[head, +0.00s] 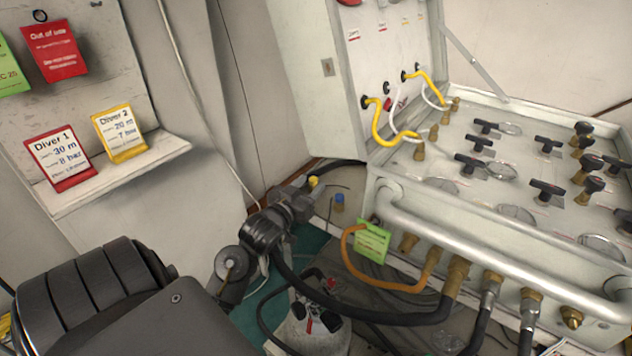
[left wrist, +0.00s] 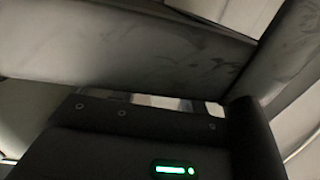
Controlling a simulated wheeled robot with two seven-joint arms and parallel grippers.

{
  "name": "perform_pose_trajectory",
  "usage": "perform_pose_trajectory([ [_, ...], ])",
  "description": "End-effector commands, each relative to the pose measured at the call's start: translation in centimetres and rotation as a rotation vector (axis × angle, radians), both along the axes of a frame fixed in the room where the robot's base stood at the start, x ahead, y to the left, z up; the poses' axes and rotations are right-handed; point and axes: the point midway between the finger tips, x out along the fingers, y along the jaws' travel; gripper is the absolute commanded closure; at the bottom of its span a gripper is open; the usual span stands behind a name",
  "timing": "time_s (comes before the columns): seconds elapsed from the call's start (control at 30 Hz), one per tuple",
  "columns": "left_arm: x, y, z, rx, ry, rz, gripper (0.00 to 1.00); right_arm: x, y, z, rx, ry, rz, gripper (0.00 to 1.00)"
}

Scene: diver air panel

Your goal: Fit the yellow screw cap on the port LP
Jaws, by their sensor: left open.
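Brass ports line the front of the case; the rightmost, a pointed brass fitting (head: 571,318), has no hose. I cannot read which port is marked LP.
A blue cap (head: 339,201) is on the ledge. A metal rail (head: 480,240) runs before the case. A green tag (head: 371,242) and orange hose (head: 350,262) hang there. Grey surfaces (left wrist: 130,50) crowd the left wrist view.

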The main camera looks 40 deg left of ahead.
Motion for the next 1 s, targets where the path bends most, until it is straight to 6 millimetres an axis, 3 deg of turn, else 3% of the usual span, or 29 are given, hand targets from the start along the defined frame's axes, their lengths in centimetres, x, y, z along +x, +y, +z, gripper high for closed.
perform_pose_trajectory([
  [0.2,-4.2,-0.8,0.1,0.003,-0.001,0.000,0.57,0.0,-0.4,-0.2,-0.005,0.000,0.001,0.64],
  [0.37,-5.8,-1.1,0.2,0.003,-0.004,0.001,0.57,0.0,-0.5,-0.2,-0.006,0.001,0.001,0.64],
  [1.0,-6.2,-1.2,0.3,0.004,-0.006,0.000,0.57,-0.2,-0.6,-0.2,-0.008,0.003,0.003,0.64],
])
